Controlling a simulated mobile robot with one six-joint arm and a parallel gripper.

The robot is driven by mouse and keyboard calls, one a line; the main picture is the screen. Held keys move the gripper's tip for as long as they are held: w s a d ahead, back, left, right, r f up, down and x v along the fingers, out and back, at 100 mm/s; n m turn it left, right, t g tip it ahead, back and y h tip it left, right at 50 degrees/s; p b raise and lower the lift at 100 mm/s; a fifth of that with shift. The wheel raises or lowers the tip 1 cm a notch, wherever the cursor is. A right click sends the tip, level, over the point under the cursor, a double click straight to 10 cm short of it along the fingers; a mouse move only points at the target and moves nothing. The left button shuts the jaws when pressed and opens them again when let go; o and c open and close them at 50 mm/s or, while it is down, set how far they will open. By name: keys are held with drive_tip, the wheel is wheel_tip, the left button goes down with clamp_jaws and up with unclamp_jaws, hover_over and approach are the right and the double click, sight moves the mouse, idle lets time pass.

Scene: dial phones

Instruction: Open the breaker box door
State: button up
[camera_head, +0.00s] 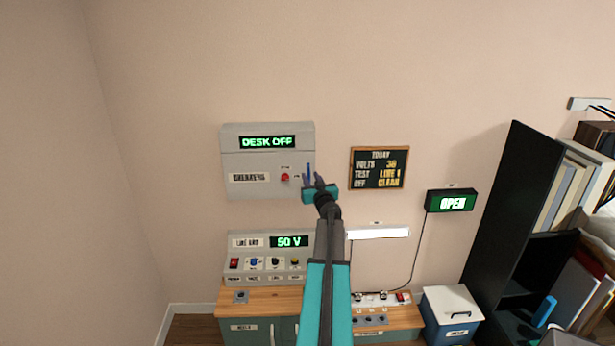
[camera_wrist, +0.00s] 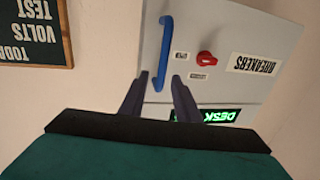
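The breaker box (camera_head: 262,188) is a grey wall box with a lit "DESK OFF" display (camera_head: 267,142), a "BREAKERS" label and a red knob (camera_head: 285,177). Its door looks shut. A blue vertical handle (camera_wrist: 165,40) sits near the door's edge; in the head view it shows at the box's right side (camera_head: 308,170). My gripper (camera_wrist: 160,77) is open in front of the handle. In the upside-down wrist view, one end of the handle appears between the two dark fingertips. I cannot tell whether the fingers touch it.
Below stands a control panel (camera_head: 268,264) on a wooden-topped cabinet (camera_head: 262,299). A black shelf (camera_head: 513,190) with books stands at right. The wall left of the box is bare.

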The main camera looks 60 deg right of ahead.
sight(309, 175)
drive_tip(key=shift+x, duration=1.5)
